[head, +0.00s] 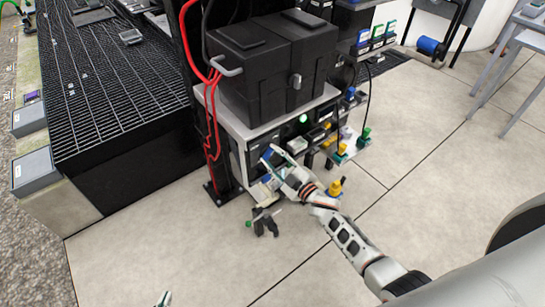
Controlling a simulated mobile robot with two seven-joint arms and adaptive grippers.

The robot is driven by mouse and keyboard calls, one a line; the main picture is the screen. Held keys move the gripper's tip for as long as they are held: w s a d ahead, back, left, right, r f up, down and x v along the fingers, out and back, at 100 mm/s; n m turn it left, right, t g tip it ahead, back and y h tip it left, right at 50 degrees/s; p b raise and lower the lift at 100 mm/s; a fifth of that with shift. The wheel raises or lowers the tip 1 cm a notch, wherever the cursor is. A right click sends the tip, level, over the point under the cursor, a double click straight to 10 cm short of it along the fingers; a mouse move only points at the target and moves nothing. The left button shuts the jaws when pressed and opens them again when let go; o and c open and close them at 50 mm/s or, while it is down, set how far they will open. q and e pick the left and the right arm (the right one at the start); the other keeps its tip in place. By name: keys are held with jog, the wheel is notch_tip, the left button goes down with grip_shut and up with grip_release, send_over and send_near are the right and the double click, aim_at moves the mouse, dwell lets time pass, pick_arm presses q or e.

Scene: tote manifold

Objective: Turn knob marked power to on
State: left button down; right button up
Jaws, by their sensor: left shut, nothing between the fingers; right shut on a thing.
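My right gripper (270,160) is at the front of the equipment panel (242,160) under the black box. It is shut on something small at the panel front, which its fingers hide. I cannot make out a knob marked power or read any label at this size. A round green light (303,118) shows on the panel, up and to the right of the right gripper. My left gripper (163,298) shows only as a small tip at the bottom edge, shut and empty, well away from the panel.
A black box (275,65) with handles stands on the shelf. Red cables (212,125) run down the black post at left. A small black device with a green end (265,222) is below the panel. Yellow and green fittings (341,153) stick out at right. The tiled floor (420,190) is clear.

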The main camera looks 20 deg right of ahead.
jog(key=o, duration=1.1)
jog(key=shift+o, duration=0.2)
jog(key=v, duration=1.2)
jog(key=s+a+f+m+g+h, duration=0.1)
jog(key=s+f+m+g, duration=0.1)
jog(key=s, duration=0.5)
jog(key=s+a+f+m+g+h+p, duration=0.1)
jog(key=s+f+m+g, duration=0.1)
jog(key=s, duration=0.6)
jog(key=s+a+f+m+g+h, duration=0.1)
jog(key=s+f+m+g, duration=0.1)
jog(key=s, duration=0.5)
jog(key=f+m, duration=0.1)
jog(key=m, duration=0.1)
jog(key=shift+s+a+m+g+h, duration=0.2)
jog(key=shift+a+m+g+h, duration=0.1)
jog(key=shift+a, duration=0.1)
